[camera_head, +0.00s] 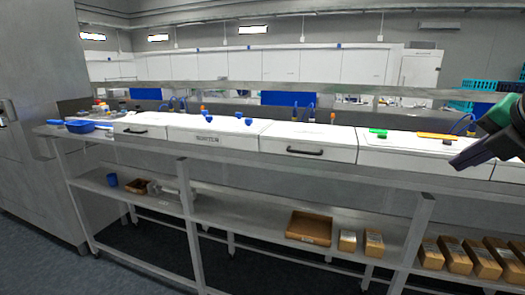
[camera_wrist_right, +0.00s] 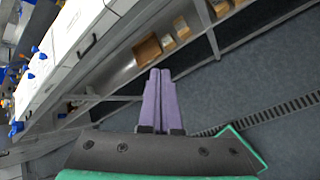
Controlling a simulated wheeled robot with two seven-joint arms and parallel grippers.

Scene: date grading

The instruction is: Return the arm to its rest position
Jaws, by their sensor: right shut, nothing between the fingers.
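My right gripper (camera_head: 457,163) comes in at the right edge of the head view, with a dark hand and a green part on the arm. It is held in the air in front of the bench top and touches nothing that I can see. In the right wrist view its two purple fingers (camera_wrist_right: 160,74) lie side by side, shut, with nothing between them. Below the fingertips are the floor and the bench's lower shelf. My left gripper is not in view.
A long white bench (camera_head: 230,150) with drawers runs across. Its lower shelf (camera_head: 255,212) holds an open brown box (camera_head: 309,228) and several small cartons (camera_head: 373,243). A blue tray (camera_head: 80,127) sits at the left end. A green item (camera_head: 378,132) lies near my right gripper. Floor in front is clear.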

